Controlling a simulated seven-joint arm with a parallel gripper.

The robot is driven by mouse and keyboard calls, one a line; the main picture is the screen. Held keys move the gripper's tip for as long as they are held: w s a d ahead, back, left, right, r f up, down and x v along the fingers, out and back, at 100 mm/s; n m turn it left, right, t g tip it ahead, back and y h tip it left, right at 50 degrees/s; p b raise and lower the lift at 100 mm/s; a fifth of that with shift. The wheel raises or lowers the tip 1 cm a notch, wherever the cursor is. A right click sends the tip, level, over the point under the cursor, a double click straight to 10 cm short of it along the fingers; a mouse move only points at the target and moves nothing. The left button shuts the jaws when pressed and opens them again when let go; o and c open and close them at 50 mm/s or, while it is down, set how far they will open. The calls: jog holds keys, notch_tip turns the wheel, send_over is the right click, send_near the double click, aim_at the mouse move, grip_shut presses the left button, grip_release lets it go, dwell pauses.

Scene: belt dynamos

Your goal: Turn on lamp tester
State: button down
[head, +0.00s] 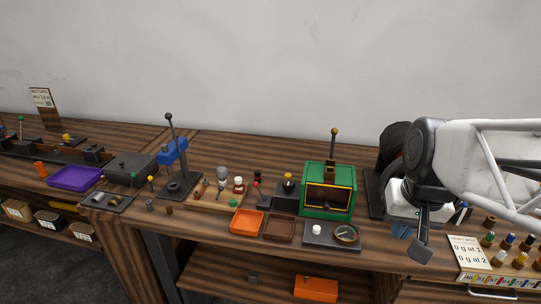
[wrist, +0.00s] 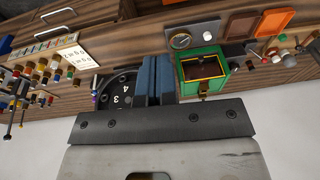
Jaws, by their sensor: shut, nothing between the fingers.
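No lamp tester is clearly marked. My gripper (head: 402,233) is over the right part of the bench, right of the green box. In the wrist view its blue fingers (wrist: 157,72) are shut together and empty. They appear beside a black numbered dial (wrist: 122,92), partly hidden by the gripper.
The green box (head: 327,190) has a tall knobbed lever. A gauge (head: 346,233), orange tray (head: 247,222) and brown tray (head: 279,229) lie in front. Coloured pegs (head: 507,243) and a card (head: 468,251) stand at right. A tall lever stand (head: 178,186) is at left.

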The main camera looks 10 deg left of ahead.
jog(key=w+a+g+y, duration=0.1)
jog(key=w+a, duration=1.5)
jog(key=w, duration=0.2)
jog(key=w+a+f, duration=0.2)
jog(key=w+a, duration=0.2)
jog(key=a, duration=0.3)
jog(key=w+a+f+n+g+y, duration=0.1)
jog(key=w+a+f, duration=0.2)
jog(key=a, duration=0.4)
jog(key=w+a+f+g, duration=0.1)
jog(key=w+a+f, duration=0.2)
jog(key=w+a, duration=0.2)
jog(key=a, duration=0.2)
jog(key=shift+w+a+f+y, duration=0.2)
jog(key=shift+w+a+y, duration=0.1)
jog(key=shift+w, duration=0.05)
jog(key=shift+f, duration=0.15)
